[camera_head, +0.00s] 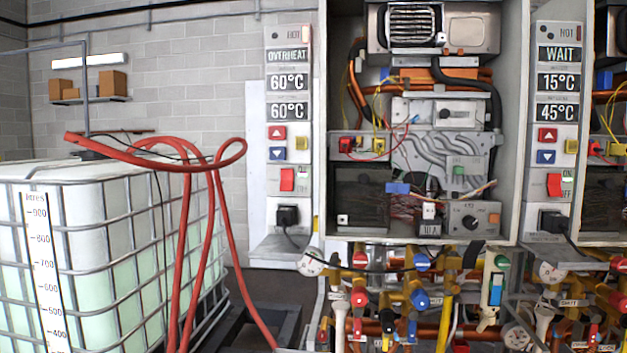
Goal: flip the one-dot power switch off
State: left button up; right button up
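Two red rocker power switches show on narrow grey control panels. The left switch (287,180) is on the panel (274,220) whose displays read OVERHEAT, 60°C and 60°C. The right switch (554,185) is on the panel (535,200) whose displays read WAIT, 15°C and 45°C. ON/OFF lettering stands beside each switch. The rocker positions are hard to tell. Neither of my grippers is in view.
An open heater cabinet (520,120) with exposed wiring stands between the panels. Below are pipes and coloured valves (420,298). A caged white tank (100,190) with a looping red hose (228,240) stands at left. Black plugs (287,215) sit under the switches.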

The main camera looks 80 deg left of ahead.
aim_at(287, 175)
jog(key=u, duration=2.85)
jog(key=k+l+z, duration=0.1)
jog(key=l, duration=0.25)
jog(key=l+z, duration=0.1)
jog(key=l, duration=0.2)
jog(key=k+l, duration=0.05)
